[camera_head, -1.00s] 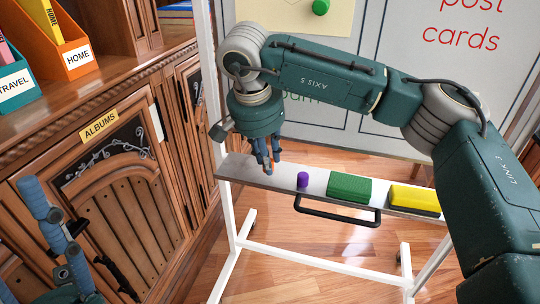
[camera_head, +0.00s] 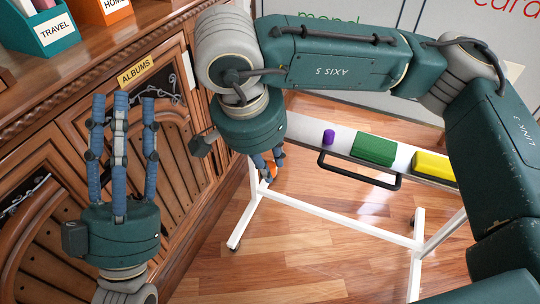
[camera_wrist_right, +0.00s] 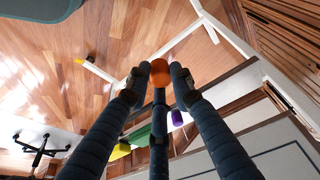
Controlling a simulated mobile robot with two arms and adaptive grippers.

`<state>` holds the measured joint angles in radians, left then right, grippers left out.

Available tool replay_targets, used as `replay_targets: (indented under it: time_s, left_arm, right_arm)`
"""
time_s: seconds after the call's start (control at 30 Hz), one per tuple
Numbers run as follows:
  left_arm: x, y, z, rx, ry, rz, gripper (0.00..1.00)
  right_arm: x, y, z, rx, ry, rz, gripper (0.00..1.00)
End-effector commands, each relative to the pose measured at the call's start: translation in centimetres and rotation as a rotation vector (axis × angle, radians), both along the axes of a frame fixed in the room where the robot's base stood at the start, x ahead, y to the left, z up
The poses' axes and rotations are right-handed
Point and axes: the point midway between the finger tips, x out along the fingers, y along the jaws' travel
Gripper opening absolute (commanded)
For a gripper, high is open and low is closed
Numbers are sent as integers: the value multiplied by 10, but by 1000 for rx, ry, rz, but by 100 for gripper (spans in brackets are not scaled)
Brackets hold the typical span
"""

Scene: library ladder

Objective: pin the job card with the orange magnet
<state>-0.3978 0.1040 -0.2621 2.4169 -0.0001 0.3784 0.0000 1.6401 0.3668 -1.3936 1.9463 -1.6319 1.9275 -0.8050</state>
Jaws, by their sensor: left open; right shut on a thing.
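The orange magnet (camera_head: 270,171) is between the fingertips of my right gripper (camera_head: 266,172), which is shut on it. In the right wrist view the magnet (camera_wrist_right: 160,74) shows as an orange disc between the fingers. The right gripper hangs by the left end of the whiteboard's tray, fingers pointing down. My left gripper (camera_head: 122,101) is open and empty, fingers pointing up, in front of the wooden cabinet. The whiteboard (camera_head: 392,14) shows only its lower part at the top, partly behind my right arm. I cannot make out the job card.
The tray (camera_head: 306,127) holds a purple magnet (camera_head: 328,136), a green block (camera_head: 373,149) and a yellow block (camera_head: 434,167). A black handle (camera_head: 358,178) juts out below. The white stand (camera_head: 330,215) has legs on the floor. The cabinet (camera_head: 176,140) is at left.

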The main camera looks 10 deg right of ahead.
Motion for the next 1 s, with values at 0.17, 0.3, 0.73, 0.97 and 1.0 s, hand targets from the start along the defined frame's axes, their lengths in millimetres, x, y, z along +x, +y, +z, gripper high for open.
replay_targets:
  time_s: [0.17, 0.3, 0.73, 0.97, 1.0]
  left_arm:
    - [5, -1, -4, 9, 29, 2, 44]
    - [9, -1, -7, 15, 50, 3, 44]
    - [21, -3, -20, 37, 123, 8, 44]
    - [27, -4, -30, 49, 173, 9, 44]
    - [28, -4, -32, 51, 182, 10, 44]
  right_arm:
    - [0, 0, 3, 0, 0, 0, 5]
    - [0, 0, 5, 0, 0, 0, 5]
    - [0, 0, 10, 0, 0, 1, 5]
    - [0, 0, 13, 0, 0, 1, 5]
    - [0, 0, 14, 0, 0, 1, 5]
